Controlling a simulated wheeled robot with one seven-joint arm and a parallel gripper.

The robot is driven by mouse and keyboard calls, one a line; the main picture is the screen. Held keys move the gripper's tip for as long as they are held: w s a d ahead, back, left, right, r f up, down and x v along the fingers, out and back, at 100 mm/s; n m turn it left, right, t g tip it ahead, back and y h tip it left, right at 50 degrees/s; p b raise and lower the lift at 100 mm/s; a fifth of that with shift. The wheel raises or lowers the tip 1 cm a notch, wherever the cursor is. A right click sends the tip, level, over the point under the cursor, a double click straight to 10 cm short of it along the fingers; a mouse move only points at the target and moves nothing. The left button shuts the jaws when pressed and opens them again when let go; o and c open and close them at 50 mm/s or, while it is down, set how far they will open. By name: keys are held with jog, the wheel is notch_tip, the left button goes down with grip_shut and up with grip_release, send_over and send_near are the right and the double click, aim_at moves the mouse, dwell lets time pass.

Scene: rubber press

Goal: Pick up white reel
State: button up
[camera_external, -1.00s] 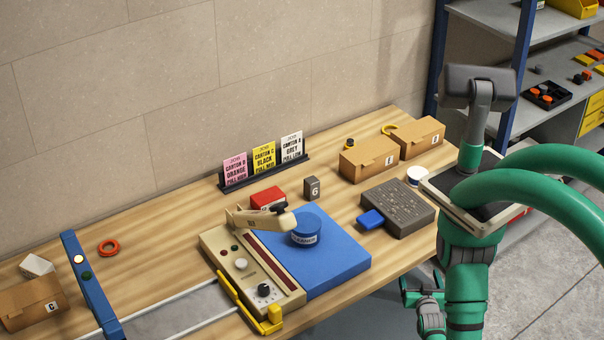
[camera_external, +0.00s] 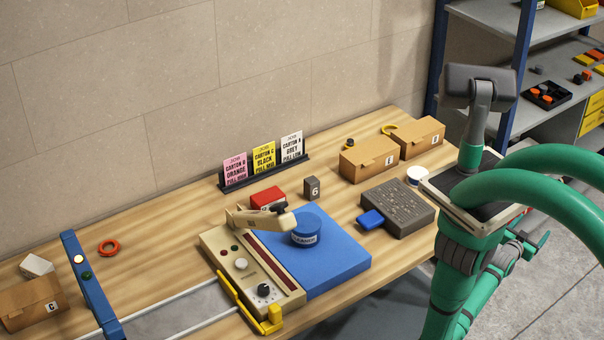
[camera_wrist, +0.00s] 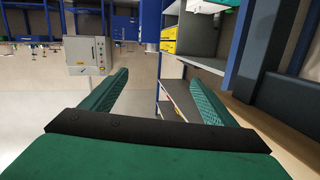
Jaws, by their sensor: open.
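A small white round item (camera_external: 418,175), which looks like the white reel, is on the wooden bench (camera_external: 180,232) at its right end, just left of my body in the external view. A dark edge and my body are close to it. My gripper (camera_wrist: 160,77) is open and empty in the wrist view, its two green fingers spread wide. It points away from the bench top, toward shelving and a grey cabinet. The reel does not show in the wrist view.
Near the white item are a grey perforated block (camera_external: 398,208), a blue piece (camera_external: 370,220) and cartons (camera_external: 368,160). Shelving (camera_external: 500,45) stands at the back right.

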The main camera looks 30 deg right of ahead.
jog(key=w+a+r+n+t+h, duration=0.1)
jog(key=w+r+n+t, duration=0.15)
jog(key=w+r, duration=0.6)
jog(key=w+r+n+t+h, duration=0.1)
jog(key=w+r+n+t, duration=0.2)
jog(key=r, duration=1)
jog(key=w+a+r+n+t, duration=0.1)
jog(key=w+r+n+t, duration=0.15)
jog(key=w+r, duration=0.6)
jog(key=n+t+y, duration=0.1)
jog(key=n+y, duration=0.5)
jog(key=y, duration=1)
send_near(421, 176)
jog(key=shift+w+d+f, duration=0.2)
jog(key=shift+w+d, duration=0.25)
jog(key=shift+w, duration=0.25)
jog(key=shift+w+a+f, duration=0.1)
jog(key=shift+a+f, duration=0.15)
jog(key=shift+a, duration=0.05)
jog(key=x, duration=1)
jog(key=shift+w+d, duration=0.1)
jog(key=shift+w, duration=0.15)
jog(key=c, duration=1.3)
